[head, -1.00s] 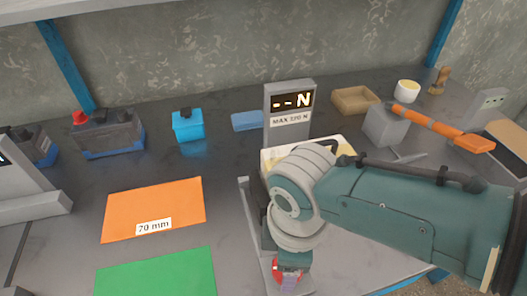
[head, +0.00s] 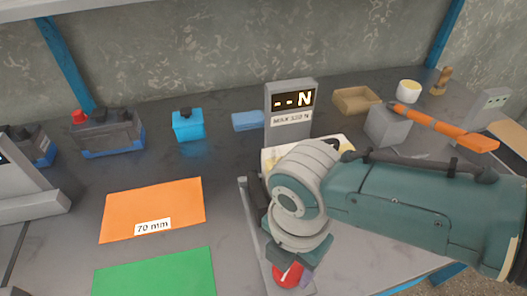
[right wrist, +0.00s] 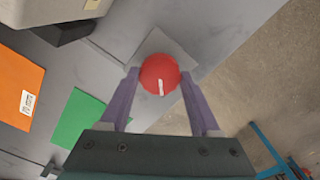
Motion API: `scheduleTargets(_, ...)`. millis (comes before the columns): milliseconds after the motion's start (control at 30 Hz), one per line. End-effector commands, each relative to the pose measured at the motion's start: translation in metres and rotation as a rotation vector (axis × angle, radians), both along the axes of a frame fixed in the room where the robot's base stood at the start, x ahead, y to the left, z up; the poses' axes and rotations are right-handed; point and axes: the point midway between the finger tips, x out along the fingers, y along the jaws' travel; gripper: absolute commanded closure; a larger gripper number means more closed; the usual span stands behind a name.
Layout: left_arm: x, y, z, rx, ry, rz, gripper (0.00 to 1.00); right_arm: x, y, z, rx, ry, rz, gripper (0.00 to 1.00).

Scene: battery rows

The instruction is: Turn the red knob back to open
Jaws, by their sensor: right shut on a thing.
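The red knob (right wrist: 160,70) is round, with a short white line on its face near its lower edge in the right wrist view. It sits on a grey plate (right wrist: 178,50). My right gripper (right wrist: 159,80) is shut on the knob, with one purple finger on each side. In the head view the knob (head: 288,275) shows low in the picture under my right wrist, partly covered by the gripper. My left gripper is not in view.
An orange mat (head: 152,205) and a green mat (head: 155,275) lie to the left. Batteries (head: 106,132) stand at the back left. A grey block (head: 388,128) with an orange-handled tool (head: 440,127) is at right.

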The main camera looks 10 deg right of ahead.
Motion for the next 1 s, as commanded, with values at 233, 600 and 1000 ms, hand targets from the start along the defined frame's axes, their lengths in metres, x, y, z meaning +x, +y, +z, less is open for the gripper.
scheduleTargets(233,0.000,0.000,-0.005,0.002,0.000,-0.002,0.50,0.001,0.001,0.000,0.001,-0.002,0.234,0.92)
scheduleTargets(600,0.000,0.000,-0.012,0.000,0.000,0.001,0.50,0.000,0.000,0.000,0.001,-0.002,0.559,0.92)
scheduleTargets(1000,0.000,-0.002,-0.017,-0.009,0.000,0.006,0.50,0.000,0.000,0.000,0.001,0.000,0.760,0.92)
